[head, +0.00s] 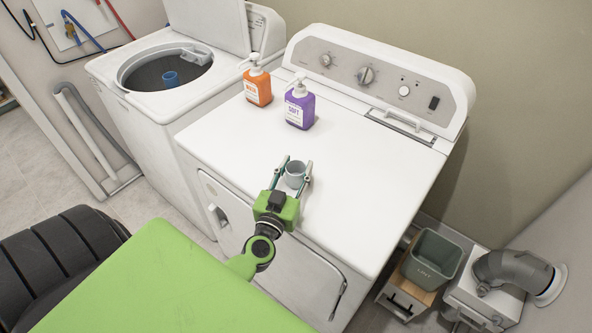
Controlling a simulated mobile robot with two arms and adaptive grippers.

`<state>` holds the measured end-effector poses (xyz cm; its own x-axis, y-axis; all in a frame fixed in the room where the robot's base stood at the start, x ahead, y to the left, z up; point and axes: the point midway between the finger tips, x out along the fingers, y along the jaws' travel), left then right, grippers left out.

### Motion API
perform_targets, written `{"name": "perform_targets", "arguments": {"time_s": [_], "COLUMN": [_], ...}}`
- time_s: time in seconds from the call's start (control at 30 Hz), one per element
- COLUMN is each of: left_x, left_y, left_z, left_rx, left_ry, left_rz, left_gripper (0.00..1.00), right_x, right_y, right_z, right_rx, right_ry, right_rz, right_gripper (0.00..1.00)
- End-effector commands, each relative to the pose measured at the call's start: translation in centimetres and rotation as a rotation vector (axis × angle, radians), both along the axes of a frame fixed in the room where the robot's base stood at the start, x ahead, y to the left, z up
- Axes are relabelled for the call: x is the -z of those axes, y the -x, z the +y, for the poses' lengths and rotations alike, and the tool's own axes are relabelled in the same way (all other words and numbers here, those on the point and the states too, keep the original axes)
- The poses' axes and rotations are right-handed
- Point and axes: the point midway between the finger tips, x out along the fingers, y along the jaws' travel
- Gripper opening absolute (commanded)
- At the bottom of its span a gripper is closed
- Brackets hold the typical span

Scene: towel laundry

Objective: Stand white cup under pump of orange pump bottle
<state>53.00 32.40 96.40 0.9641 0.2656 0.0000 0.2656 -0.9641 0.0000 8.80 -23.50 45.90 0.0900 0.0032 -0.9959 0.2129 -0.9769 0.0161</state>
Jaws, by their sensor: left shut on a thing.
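The white cup (295,173) is upright near the front edge of the dryer top, between the fingers of my left gripper (297,166), which is shut on it. I cannot tell whether the cup touches the surface. The orange pump bottle (258,88) stands at the back left of the dryer top, its white pump head (253,63) pointing left. It is well behind and left of the cup. My right gripper is not in view.
A purple pump bottle (300,107) stands just right of the orange one. The white dryer top (375,180) is clear to the right. An open washer (150,103) with a blue cup-like piece inside stands left. A grey lint bin (433,258) is lower right.

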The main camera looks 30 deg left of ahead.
Motion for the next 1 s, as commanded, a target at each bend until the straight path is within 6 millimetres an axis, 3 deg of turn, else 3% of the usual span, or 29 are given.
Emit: {"name": "perform_targets", "arguments": {"time_s": [0.27, 0.57, 0.8, 1.0], "left_x": [-3.3, -10.0, -11.3, -12.3], "left_y": [0.0, 4.9, 9.5, 11.4], "left_z": [0.0, -2.9, -5.8, -7.0], "left_rx": [-0.003, -0.003, -0.001, 0.001], "left_ry": [0.003, 0.006, 0.001, 0.000], "left_rz": [-0.002, 0.003, 0.003, 0.001], "left_gripper": [0.20, 0.20, 0.20, 0.20], "right_x": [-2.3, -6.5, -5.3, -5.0], "right_y": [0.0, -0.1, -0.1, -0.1], "right_z": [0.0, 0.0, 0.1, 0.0], "right_rx": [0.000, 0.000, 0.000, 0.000], "right_ry": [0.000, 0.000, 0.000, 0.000], "right_rz": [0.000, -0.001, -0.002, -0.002], "right_gripper": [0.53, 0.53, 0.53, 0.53]}}
